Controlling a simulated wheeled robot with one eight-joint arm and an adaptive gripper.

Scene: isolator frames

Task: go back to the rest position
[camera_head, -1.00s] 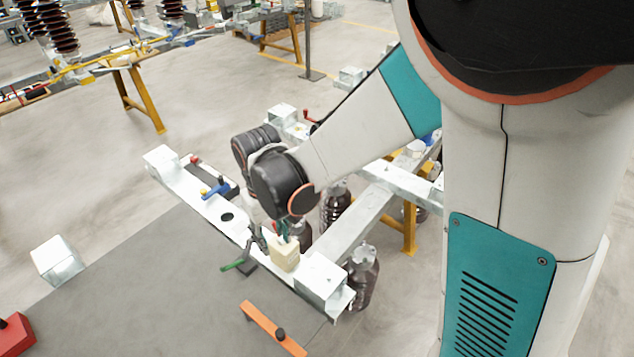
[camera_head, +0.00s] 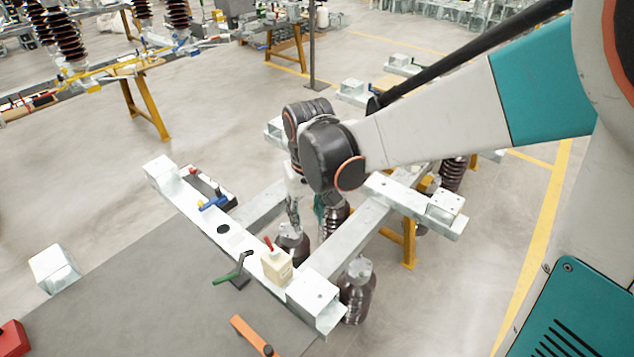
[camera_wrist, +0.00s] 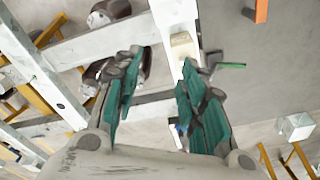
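My gripper (camera_head: 306,212) hangs beside the white frame beam (camera_head: 205,218) in the head view, above the dark ribbed insulators. In the wrist view its two green-padded fingers (camera_wrist: 160,62) stand wide apart with nothing between them. The fingers are partly blurred into the background in the head view.
Dark insulators (camera_head: 357,290) stand below the frame. A white block (camera_head: 54,268) sits at the grey surface's left edge. Open floor lies behind the frame.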

